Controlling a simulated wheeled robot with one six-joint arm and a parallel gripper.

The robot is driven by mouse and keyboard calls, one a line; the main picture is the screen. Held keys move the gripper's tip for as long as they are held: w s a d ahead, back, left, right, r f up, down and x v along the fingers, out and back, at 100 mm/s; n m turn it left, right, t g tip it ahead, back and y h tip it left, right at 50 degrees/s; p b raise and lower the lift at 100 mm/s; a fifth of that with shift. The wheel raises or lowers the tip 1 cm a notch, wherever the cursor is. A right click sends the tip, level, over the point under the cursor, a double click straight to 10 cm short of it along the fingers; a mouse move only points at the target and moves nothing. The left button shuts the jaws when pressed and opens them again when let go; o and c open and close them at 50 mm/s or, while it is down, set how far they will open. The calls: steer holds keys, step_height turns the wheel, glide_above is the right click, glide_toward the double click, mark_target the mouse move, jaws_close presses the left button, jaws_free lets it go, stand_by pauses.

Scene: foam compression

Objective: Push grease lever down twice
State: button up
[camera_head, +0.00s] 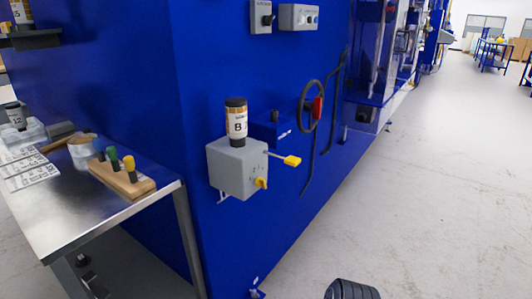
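A grey grease box (232,171) is mounted on the side of the blue machine, with a dark-capped canister (237,122) marked "B" upright on top. A thin lever with a yellow handle (291,161) sticks out from the box to the right, slightly downward. A smaller yellow knob (261,183) sits on the box's front face. Nothing touches the lever. A dark ribbed rounded part, perhaps of my arm, shows at the bottom edge, well below the lever. My gripper's fingers are not in view.
A handwheel (311,106) with a red part and dark hoses are on the blue machine wall (200,60) right of the lever. A metal table (85,215) with a wooden block of coloured knobs (122,177) stands at the left. The floor (430,200) at the right is clear.

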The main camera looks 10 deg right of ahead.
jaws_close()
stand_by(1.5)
